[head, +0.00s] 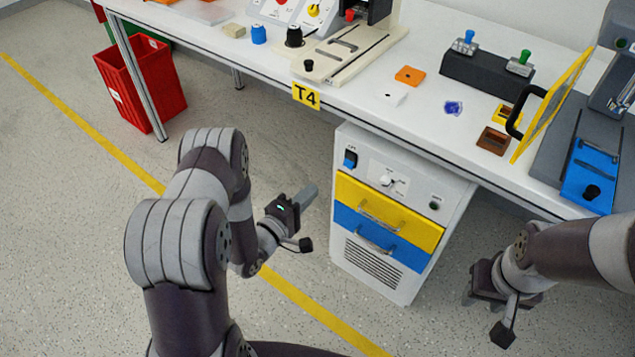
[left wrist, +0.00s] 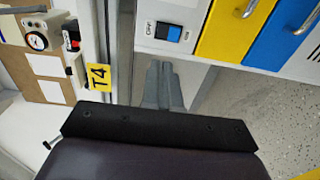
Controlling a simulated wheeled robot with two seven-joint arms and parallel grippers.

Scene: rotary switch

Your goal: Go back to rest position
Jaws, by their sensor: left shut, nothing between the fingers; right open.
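My left gripper (head: 309,194) is shut and empty, out over the floor to the left of the white cabinet. In the left wrist view its closed fingers (left wrist: 163,85) point toward the gap beside the cabinet. My right gripper (head: 472,298) is open and empty, low at the right of the cabinet; its fingers are partly hidden. The white cabinet (head: 356,273) under the table has a blue rocker switch (head: 350,159), a rotary switch (head: 386,180), a yellow drawer (head: 390,212) and a blue drawer (head: 375,242). Neither gripper touches the cabinet.
The white table (head: 440,103) runs along the back with a yellow T4 label (head: 306,95) on its edge. A yellow-framed panel with a black handle (head: 522,112) stands on it. A red bin (head: 142,84) stands at the left. Floor around my left arm is clear.

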